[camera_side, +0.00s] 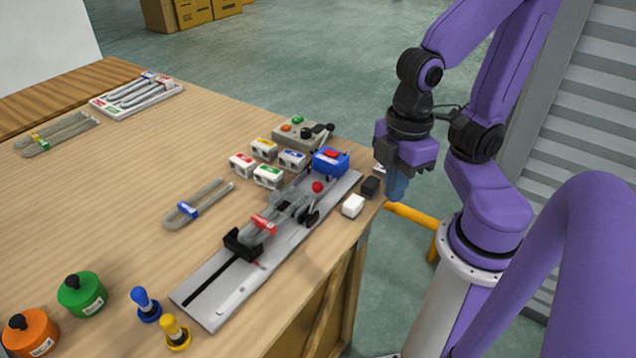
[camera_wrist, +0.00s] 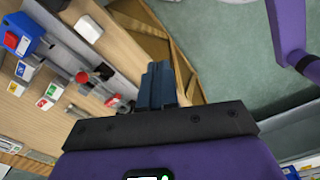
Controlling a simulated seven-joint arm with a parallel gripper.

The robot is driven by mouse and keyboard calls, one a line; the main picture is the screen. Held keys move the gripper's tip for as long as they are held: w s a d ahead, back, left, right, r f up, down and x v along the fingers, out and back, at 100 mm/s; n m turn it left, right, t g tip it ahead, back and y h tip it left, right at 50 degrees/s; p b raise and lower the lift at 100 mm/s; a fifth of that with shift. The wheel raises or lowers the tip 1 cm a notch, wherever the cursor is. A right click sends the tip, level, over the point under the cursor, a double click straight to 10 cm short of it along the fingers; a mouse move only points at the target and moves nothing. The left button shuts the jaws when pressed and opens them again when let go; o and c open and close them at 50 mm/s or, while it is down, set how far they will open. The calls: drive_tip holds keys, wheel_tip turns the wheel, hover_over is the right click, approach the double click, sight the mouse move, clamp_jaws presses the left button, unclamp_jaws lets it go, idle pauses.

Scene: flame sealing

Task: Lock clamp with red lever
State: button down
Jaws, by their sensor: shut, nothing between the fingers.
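The clamp's red lever knob (camera_side: 317,187) sits on a dark lever above the grey rail plate (camera_side: 207,308); it also shows in the wrist view (camera_wrist: 82,77). A grey U-shaped tube with a red band (camera_side: 265,222) lies along the plate, between the clamp and a black holder (camera_side: 241,243). Whether the clamp is locked I cannot tell. My gripper (camera_side: 396,190), with blue fingers, is shut and empty. It hangs beyond the table's right edge, apart from the lever. Its fingertips also show in the wrist view (camera_wrist: 158,75).
A blue unit (camera_side: 331,162) stands at the plate's far end. White (camera_side: 353,206) and black (camera_side: 370,187) blocks stand between plate and table edge. Several labelled blocks (camera_side: 267,177), a control box (camera_side: 299,134) and a blue-banded tube (camera_side: 189,210) lie left of the plate. Bottles (camera_side: 82,295) stand in front.

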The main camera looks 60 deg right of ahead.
drive_tip(key=c, duration=1.1)
unclamp_jaws()
drive_tip(key=shift+w, duration=0.1)
drive_tip(key=shift+c, duration=0.2)
drive_tip(key=shift+o, duration=1.1)
drive_tip(key=shift+w+a+r, duration=0.1)
drive_tip(key=shift+w, duration=0.3)
wheel_tip(320, 180, up, 4)
drive_tip(key=m+g, duration=0.1)
drive_tip(key=g, duration=0.1)
hover_over(317, 182)
drive_tip(key=w+d, duration=0.2)
drive_tip(key=w, duration=0.1)
drive_tip(key=shift+y, duration=0.4)
drive_tip(key=s+f, duration=0.1)
drive_tip(key=f, duration=0.4)
drive_tip(key=s+a+f, duration=0.1)
drive_tip(key=f, duration=0.5)
drive_tip(key=s+a+f, duration=0.1)
drive_tip(key=f, duration=0.4)
drive_tip(key=shift+s+f, duration=0.15)
drive_tip(key=shift+f, duration=0.25)
clamp_jaws()
